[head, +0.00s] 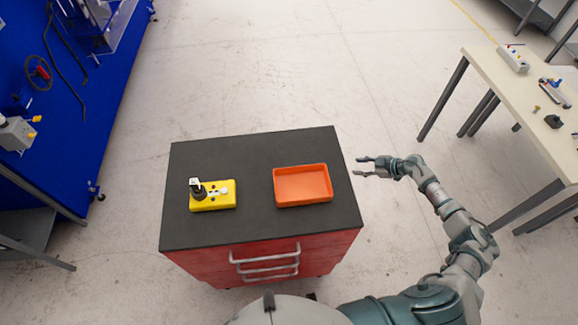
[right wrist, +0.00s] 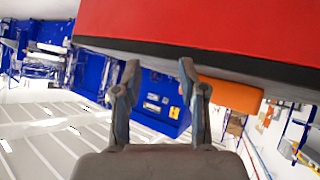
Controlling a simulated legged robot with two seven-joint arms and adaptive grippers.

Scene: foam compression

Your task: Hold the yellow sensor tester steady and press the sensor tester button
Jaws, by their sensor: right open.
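The yellow sensor tester (head: 213,196) lies on the left part of the dark cabinet top. A black upright part with a white top stands on its left side, and a small pale round spot shows on its right side. My right gripper (head: 359,167) is open and empty, just off the right edge of the cabinet top, well apart from the tester. In the right wrist view its two fingers (right wrist: 157,75) stand apart with nothing between them. My left gripper is not in view.
An orange tray (head: 303,185) sits on the right part of the cabinet top (head: 255,160), between my right gripper and the tester; it also shows in the right wrist view (right wrist: 229,96). A pale table (head: 530,95) with small items stands at the right. A blue bench (head: 60,110) is at the left.

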